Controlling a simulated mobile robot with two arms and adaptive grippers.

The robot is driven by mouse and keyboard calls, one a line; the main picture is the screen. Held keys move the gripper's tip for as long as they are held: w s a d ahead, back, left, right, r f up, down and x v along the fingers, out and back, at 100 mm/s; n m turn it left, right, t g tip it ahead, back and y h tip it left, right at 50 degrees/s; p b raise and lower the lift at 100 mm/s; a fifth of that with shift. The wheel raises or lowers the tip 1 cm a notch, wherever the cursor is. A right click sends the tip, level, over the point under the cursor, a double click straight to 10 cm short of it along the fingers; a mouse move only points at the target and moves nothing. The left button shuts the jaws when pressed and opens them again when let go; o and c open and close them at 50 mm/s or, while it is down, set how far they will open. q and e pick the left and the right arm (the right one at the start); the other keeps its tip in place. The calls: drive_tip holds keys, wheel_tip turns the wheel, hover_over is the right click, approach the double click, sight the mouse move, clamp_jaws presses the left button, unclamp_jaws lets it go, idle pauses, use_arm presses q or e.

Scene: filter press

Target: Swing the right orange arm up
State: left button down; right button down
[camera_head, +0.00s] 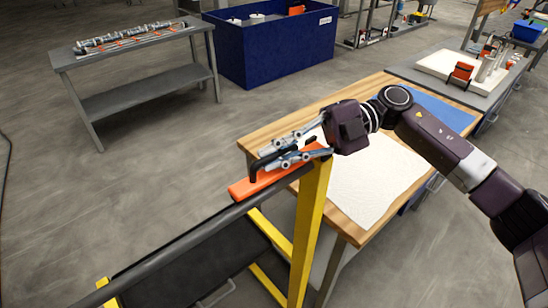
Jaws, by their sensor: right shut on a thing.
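The right orange arm (246,189) is a flat orange bar lying low along a dark horizontal rail, beside the top of a yellow post (310,220). A black bent piece, which looks like its handle, rises from it between my fingers. My right gripper (262,161) reaches in from the right with its silver fingers pointing left. It is shut on this handle, just above the orange bar. The fingers partly hide the handle and the bar's right end. My left gripper is not in view.
A wooden table (356,229) with a white sheet (372,180) stands right behind the yellow post. The dark rail (175,250) runs down to the lower left. A grey bench (140,52) and a blue bin (270,50) stand farther back. The floor at left is clear.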

drive_tip(key=r+y, duration=0.1)
drive_tip(key=w+d+r+m+y+b, duration=0.1)
drive_tip(key=d+r+g+y+b, duration=0.1)
drive_tip(key=shift+w+r+y, duration=0.3)
drive_tip(key=shift+r+y, duration=0.1)
drive_tip(key=shift+w+d+r+m+g+y+b, duration=0.15)
drive_tip(key=shift+w+d+r+m+y+b, duration=0.2)
drive_tip(key=shift+r+y, duration=0.2)
drive_tip(key=shift+w+d+r+m+g+y+b, duration=0.15)
drive_tip(key=shift+w+d+r+m+y+b, duration=0.1)
drive_tip(key=shift+d+r+y, duration=0.25)
